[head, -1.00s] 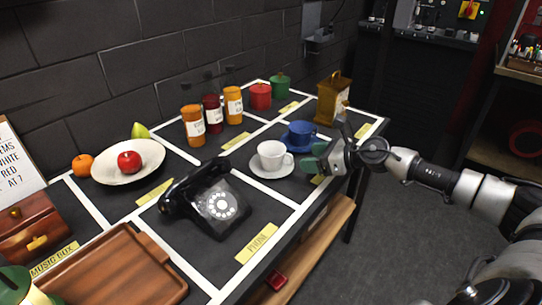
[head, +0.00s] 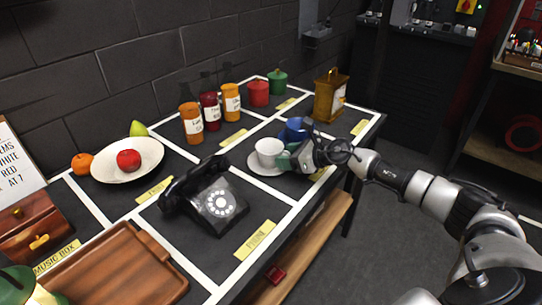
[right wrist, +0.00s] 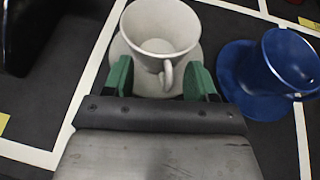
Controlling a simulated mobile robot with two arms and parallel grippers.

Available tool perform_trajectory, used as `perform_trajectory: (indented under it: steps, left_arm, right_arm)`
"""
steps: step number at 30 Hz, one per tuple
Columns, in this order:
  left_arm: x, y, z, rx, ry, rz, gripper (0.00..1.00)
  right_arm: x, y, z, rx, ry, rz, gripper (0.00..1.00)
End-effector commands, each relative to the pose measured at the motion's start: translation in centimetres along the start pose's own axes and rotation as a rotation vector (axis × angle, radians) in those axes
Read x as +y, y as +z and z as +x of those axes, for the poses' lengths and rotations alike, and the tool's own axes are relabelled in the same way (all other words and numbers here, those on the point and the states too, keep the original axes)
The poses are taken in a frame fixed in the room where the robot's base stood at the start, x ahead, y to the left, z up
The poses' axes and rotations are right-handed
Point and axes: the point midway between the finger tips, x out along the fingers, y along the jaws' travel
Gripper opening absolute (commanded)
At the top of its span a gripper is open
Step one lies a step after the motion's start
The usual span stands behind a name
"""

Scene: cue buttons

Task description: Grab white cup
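The white cup (head: 269,150) stands upright on its white saucer (head: 262,168) on the dark table. In the right wrist view the cup (right wrist: 160,28) is empty, with its handle (right wrist: 167,76) toward my gripper. My right gripper (head: 287,158) is at the cup's right side. In the right wrist view its green fingers (right wrist: 160,78) are apart, one on each side of the handle, with nothing clamped between them. Whether a finger touches the cup I cannot tell. My left gripper is not in view.
A blue cup (head: 294,129) on a blue saucer (right wrist: 245,85) stands close to the right gripper. A black telephone (head: 205,196) is in front-left of the white cup. Several jars, a bowl (head: 112,172) of fruit, a lantern-like box (head: 328,98) and a wooden tray (head: 115,270) share the table.

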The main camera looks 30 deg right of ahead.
Motion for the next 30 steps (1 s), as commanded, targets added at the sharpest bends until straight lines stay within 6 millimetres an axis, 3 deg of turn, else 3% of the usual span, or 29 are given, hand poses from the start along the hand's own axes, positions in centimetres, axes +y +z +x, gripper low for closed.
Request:
perform_trajectory:
  steps: [1, 11, 23, 30]
  left_arm:
    - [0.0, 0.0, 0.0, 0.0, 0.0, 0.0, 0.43]
    - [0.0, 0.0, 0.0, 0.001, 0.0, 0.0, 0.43]
    - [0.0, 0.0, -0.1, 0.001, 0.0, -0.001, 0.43]
    - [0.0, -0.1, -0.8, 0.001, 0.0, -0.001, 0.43]
  right_arm:
    - [0.0, 0.0, 0.0, 0.0, 0.0, 0.0, 0.49]
    - [0.0, 0.0, 0.0, 0.0, 0.0, 0.0, 0.0]
    - [0.0, 0.2, -0.1, -0.002, -0.001, -0.001, 0.0]
    - [-0.1, 3.6, -1.5, -0.005, -0.003, -0.005, 0.0]
